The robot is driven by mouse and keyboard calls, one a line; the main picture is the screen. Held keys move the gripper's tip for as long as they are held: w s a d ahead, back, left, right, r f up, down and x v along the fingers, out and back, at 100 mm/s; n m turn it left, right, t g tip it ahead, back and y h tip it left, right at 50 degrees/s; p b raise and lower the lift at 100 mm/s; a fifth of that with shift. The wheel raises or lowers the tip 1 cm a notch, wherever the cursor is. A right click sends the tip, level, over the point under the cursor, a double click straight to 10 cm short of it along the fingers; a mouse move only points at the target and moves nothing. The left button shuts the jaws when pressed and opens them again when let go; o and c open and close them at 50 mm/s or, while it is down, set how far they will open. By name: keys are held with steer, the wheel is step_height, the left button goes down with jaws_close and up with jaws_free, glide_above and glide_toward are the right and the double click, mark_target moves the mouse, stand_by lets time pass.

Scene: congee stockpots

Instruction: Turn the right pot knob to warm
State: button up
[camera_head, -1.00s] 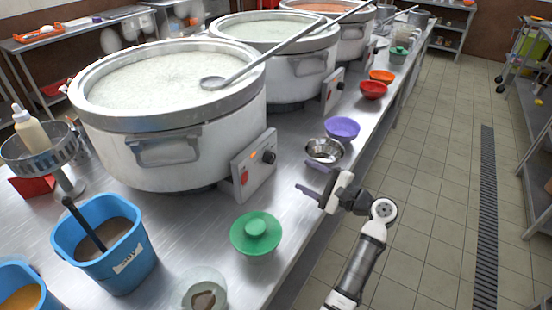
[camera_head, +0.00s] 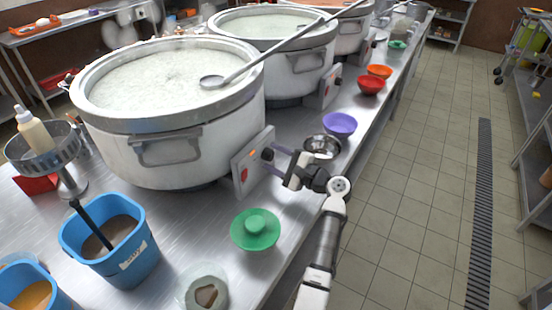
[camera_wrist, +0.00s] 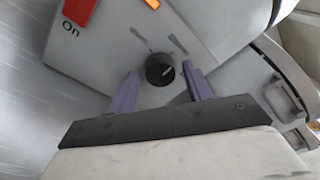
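The nearest pot (camera_head: 170,125), large, steel and full of white congee, has a grey control box (camera_head: 246,172) on its side. The box carries a black round knob (camera_head: 268,154), also in the wrist view (camera_wrist: 160,69), where it shows a pale pointer mark. My gripper (camera_head: 274,161) is at this box, its purple fingers open. In the wrist view my gripper (camera_wrist: 162,86) has one finger on each side of the knob's lower part, with gaps showing. Two further pots, the middle one (camera_head: 290,70) and the far one (camera_head: 352,35), stand behind with their own boxes.
A red switch (camera_wrist: 80,10) marked "On" and an orange light (camera_wrist: 152,3) are near the knob. A steel bowl (camera_head: 322,146), purple bowl (camera_head: 340,124) and green lidded bowl (camera_head: 255,230) stand near my gripper. A ladle (camera_head: 290,42) lies across the pots.

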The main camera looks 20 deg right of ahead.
steer(key=c, duration=0.8)
steer(key=shift+f+n+b, duration=0.1)
steer(key=shift+n+b, duration=0.2)
steer(key=shift+b, duration=0.1)
steer(key=n+b, duration=0.1)
steer(key=b, duration=0.1)
steer(key=n+b, duration=0.1)
steer(key=b, duration=0.1)
steer(key=shift+f, duration=0.25)
steer(key=n+b, duration=0.5)
steer(key=b, duration=0.1)
steer(key=shift+f+y+b, duration=0.1)
steer(key=shift+y+b, duration=0.2)
steer(key=n+b, duration=0.5)
steer(key=b, duration=0.1)
steer(key=shift+y+b, duration=0.3)
steer(key=shift+b, duration=0.05)
steer(key=shift+d+r+n+b, duration=0.1)
steer(key=shift+r+n+b, duration=0.2)
steer(key=shift+n+b, duration=0.7)
steer(key=shift+r, duration=0.1)
